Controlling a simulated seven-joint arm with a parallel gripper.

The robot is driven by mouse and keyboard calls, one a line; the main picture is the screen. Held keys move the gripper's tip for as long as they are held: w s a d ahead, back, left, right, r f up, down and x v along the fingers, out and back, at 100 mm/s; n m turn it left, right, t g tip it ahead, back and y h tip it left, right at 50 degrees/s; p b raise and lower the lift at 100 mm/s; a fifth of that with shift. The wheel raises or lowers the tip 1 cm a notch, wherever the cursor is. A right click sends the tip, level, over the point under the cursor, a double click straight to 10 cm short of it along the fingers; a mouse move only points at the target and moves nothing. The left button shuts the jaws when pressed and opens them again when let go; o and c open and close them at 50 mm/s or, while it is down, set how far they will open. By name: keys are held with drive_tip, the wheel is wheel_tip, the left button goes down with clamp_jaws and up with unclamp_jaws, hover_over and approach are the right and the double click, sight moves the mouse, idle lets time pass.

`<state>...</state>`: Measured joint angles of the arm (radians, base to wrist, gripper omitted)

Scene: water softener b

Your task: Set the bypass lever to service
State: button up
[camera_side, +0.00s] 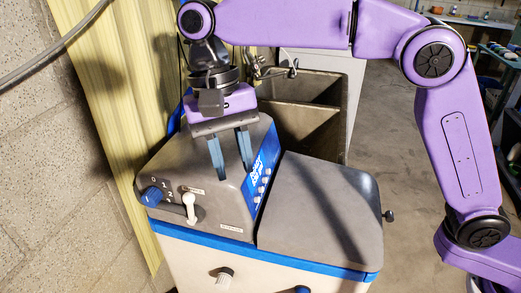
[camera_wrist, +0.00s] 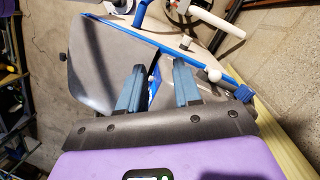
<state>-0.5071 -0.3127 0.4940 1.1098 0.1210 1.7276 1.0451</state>
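The white bypass lever (camera_side: 190,208) is on the sloped front of the grey softener head (camera_side: 215,205). Its rounded end points up, close to the small upper label (camera_side: 193,190). A second label (camera_side: 231,228) lies lower and to the right. In the wrist view the lever's white end (camera_wrist: 214,75) shows to the right of the fingers. My gripper (camera_side: 231,173) is above and behind the lever, apart from it, with its two blue-grey fingers spread and nothing between them. The fingers also show in the wrist view (camera_wrist: 158,70), pointing at the head.
A blue dial (camera_side: 151,195) with numbers sits left of the lever. Several round buttons (camera_side: 264,183) are on the head's right face. A grey lid (camera_side: 322,212) spans the right side. A block wall (camera_side: 60,150) is at left, a sink (camera_side: 305,105) behind.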

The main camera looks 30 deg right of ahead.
drive_tip(key=s+d+r, duration=0.2)
drive_tip(key=s+d, duration=0.1)
drive_tip(key=shift+d, duration=0.1)
idle(0.3)
